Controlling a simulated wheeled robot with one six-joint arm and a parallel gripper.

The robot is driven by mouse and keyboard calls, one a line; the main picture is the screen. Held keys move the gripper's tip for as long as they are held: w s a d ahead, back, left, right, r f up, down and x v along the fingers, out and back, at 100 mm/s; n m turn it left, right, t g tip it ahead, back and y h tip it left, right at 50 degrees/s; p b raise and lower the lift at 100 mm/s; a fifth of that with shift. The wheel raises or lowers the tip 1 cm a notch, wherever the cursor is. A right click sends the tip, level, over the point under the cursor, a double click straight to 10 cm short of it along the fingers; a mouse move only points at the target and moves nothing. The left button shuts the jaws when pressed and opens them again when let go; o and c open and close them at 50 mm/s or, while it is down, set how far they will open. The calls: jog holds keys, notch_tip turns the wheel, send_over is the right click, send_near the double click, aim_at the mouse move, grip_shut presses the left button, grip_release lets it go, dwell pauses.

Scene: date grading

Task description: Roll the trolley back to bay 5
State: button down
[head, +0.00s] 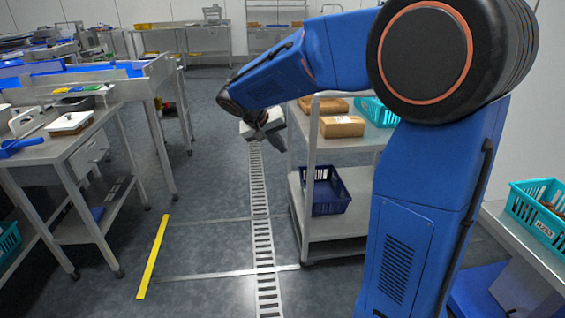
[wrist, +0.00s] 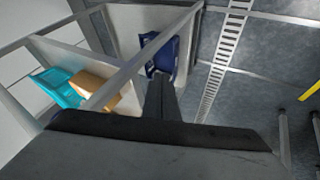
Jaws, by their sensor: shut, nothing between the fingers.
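The trolley (head: 345,230) is a grey metal frame with shelves, standing right of the floor drain, partly hidden by my arm. Cardboard boxes (head: 342,126) and a teal crate (head: 378,110) sit on its upper shelf, and a dark blue crate (head: 328,190) on its lower shelf. My gripper (head: 272,136) is shut and empty beside the trolley's left upright; whether it touches is unclear. The wrist view shows the trolley (wrist: 125,75) tilted, with its blue crate (wrist: 165,55), and my gripper (wrist: 160,90) in front. No bay number is readable.
A drain grate (head: 262,230) runs along the floor. A yellow floor strip (head: 152,257) lies left of it. Steel worktables (head: 75,160) line the left side. A side bench (head: 525,235) with a teal crate (head: 540,207) stands at right. The aisle floor between is clear.

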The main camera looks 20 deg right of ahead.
jog(key=w+d+f, duration=0.1)
jog(key=d+f, duration=0.7)
jog(key=d, duration=0.1)
jog(key=shift+w, duration=0.3)
dwell(0.4)
